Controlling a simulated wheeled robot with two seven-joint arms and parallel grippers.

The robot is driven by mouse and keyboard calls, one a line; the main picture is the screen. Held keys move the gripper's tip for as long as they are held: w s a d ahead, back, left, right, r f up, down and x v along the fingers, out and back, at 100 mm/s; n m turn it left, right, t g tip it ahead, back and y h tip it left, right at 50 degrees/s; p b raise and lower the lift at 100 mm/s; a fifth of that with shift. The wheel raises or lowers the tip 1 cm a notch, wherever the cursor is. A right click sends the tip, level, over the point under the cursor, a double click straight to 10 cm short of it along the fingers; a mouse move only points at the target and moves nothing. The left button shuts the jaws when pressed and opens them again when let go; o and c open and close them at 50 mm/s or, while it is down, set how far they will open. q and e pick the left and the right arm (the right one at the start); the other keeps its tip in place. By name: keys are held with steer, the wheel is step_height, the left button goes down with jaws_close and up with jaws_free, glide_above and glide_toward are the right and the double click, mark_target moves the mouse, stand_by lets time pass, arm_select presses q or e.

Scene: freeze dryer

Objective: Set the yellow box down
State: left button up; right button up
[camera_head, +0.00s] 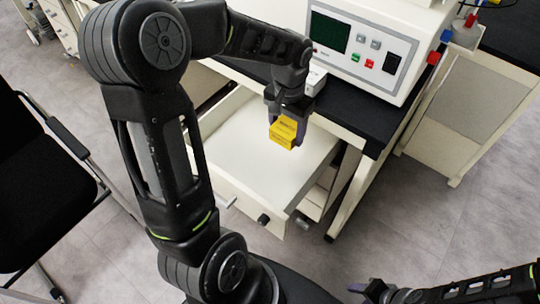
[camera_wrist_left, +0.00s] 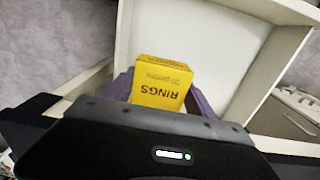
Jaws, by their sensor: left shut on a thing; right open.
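The yellow box (camera_head: 283,133) is in my left gripper (camera_head: 287,120), which is shut on it and points down over an open white drawer (camera_head: 240,150). In the left wrist view the box (camera_wrist_left: 162,82) shows the word "RINGS", and the gripper's fingers hold its two sides. The drawer floor (camera_wrist_left: 200,35) lies beyond the box. I cannot tell how high the box is above it. My right gripper (camera_head: 366,290) is open and empty at the bottom right of the head view.
The drawer pulls out below a black bench top (camera_head: 345,110). A white machine with a green screen and buttons (camera_head: 358,55) stands on the bench. A black chair (camera_head: 40,170) is at the left. The drawer floor looks bare.

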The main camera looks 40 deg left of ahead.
arm_select(q)
steer(key=b, duration=0.3)
glide_above(280, 173)
step_height(280, 173, down, 7)
steer(key=shift+f, duration=0.1)
arm_select(e)
step_height(280, 173, down, 5)
steer(key=shift+r, duration=0.2)
arm_select(q)
steer(key=shift+f+b, duration=0.4)
steer(key=shift+f, duration=2.7)
arm_select(e)
steer(key=shift+f, duration=0.55)
arm_select(q)
steer(key=shift+f+b, duration=0.35)
steer(key=shift+f, duration=1.55)
arm_select(e)
steer(key=shift+f, duration=0.35)
arm_select(q)
steer(key=shift+f, duration=0.1)
arm_select(e)
steer(key=shift+f, duration=0.1)
